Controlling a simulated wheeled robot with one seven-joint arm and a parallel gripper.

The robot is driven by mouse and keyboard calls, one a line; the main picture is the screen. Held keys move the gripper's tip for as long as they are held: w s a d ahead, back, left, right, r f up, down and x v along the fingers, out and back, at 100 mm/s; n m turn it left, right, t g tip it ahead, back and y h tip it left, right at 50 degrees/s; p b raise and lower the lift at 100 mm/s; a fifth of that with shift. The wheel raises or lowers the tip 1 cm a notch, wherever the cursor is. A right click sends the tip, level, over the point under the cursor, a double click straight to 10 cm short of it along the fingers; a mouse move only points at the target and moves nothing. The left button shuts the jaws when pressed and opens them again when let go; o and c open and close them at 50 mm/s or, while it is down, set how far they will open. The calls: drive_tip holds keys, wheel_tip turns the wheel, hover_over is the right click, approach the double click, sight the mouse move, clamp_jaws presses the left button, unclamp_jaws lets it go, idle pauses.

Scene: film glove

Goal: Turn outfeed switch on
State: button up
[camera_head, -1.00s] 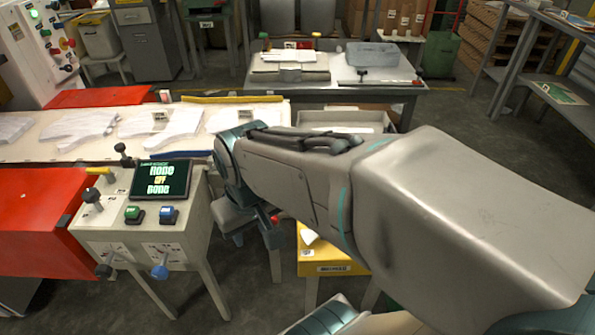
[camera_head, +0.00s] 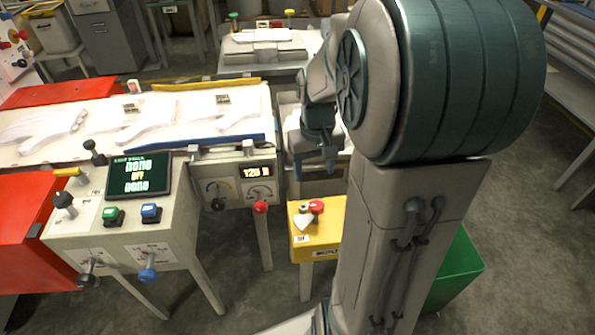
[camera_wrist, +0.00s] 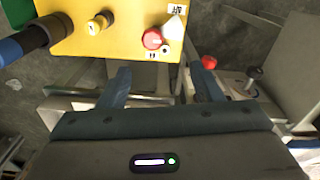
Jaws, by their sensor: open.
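No label reading "outfeed" is legible, so I cannot tell which control is the outfeed switch. A yellow box on legs (camera_head: 331,235) carries a red knob (camera_head: 316,207) and a white pointed piece (camera_head: 303,222). My gripper (camera_head: 325,160) hangs above and behind the yellow box. In the wrist view its two fingers (camera_wrist: 161,86) are spread apart with nothing between them.
A console (camera_head: 190,225) has a screen reading "NONE OFF NONE" (camera_head: 138,176), green and blue buttons and several levers. A grey dial panel (camera_head: 235,188) has a red ball-ended lever (camera_head: 260,207). A glove-form table (camera_head: 60,140) stands behind. A green bin (camera_head: 455,270) is at right.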

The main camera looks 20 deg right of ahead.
sight(317, 204)
drive_tip(key=f+b, duration=0.1)
drive_tip(key=f, duration=0.4)
drive_tip(key=d+f+b, duration=0.1)
drive_tip(key=f, duration=0.4)
drive_tip(key=w+d+f+b, duration=0.1)
drive_tip(key=f, duration=0.4)
drive_tip(key=shift+f, duration=0.15)
drive_tip(key=c, duration=1)
